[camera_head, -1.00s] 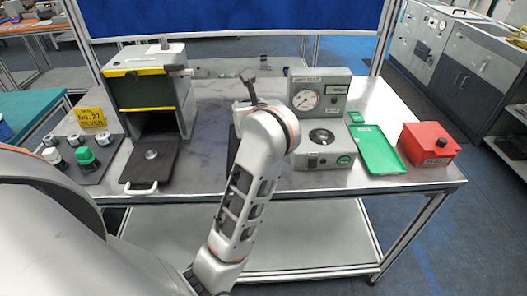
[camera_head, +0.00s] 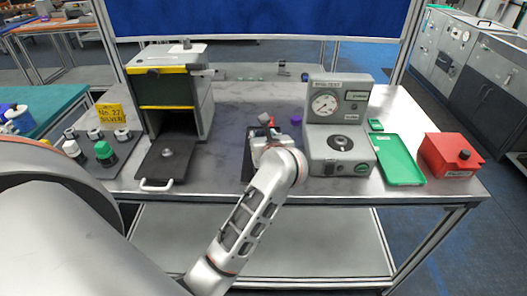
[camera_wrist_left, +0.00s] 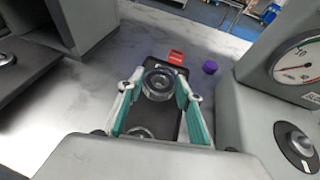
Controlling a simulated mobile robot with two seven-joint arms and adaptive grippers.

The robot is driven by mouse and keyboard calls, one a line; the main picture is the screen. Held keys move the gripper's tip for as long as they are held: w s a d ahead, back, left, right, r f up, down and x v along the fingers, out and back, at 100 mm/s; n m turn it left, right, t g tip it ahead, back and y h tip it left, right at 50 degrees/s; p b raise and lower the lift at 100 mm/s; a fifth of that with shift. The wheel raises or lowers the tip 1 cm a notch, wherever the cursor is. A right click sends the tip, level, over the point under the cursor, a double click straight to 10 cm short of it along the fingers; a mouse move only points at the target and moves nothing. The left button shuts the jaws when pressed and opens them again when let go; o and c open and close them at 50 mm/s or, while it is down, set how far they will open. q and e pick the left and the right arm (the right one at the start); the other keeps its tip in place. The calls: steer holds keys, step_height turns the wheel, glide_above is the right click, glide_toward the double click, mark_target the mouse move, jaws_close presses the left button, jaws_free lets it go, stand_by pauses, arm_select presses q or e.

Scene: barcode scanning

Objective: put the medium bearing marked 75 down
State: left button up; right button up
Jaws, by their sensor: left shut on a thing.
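My left gripper (camera_wrist_left: 159,88) has teal-padded fingers closed on both sides of a round metal bearing (camera_wrist_left: 158,84), at the far end of a dark mat (camera_wrist_left: 163,62). I cannot tell whether the bearing touches the mat. A second metal ring (camera_wrist_left: 140,133) shows nearer, low between the fingers and partly hidden. No 75 marking is readable. In the head view my left gripper (camera_head: 266,130) is over the dark mat (camera_head: 248,165), and my wrist hides the bearing. My right gripper is not in view.
A red label (camera_wrist_left: 176,57) stands beyond the mat, with a purple piece (camera_wrist_left: 210,67) to its right. The grey gauge tester (camera_head: 338,135) stands close right, then a green tray (camera_head: 388,155) and red box (camera_head: 450,155). Left is an open-fronted cabinet (camera_head: 172,95) with a dark plate (camera_head: 165,160).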

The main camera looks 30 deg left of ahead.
arm_select(q)
steer(key=shift+f, duration=2.7)
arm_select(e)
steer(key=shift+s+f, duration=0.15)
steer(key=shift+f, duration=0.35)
arm_select(q)
steer(key=shift+f+b, duration=0.2)
steer(key=shift+b, duration=0.15)
steer(key=o, duration=1.3)
steer(key=shift+r, duration=0.1)
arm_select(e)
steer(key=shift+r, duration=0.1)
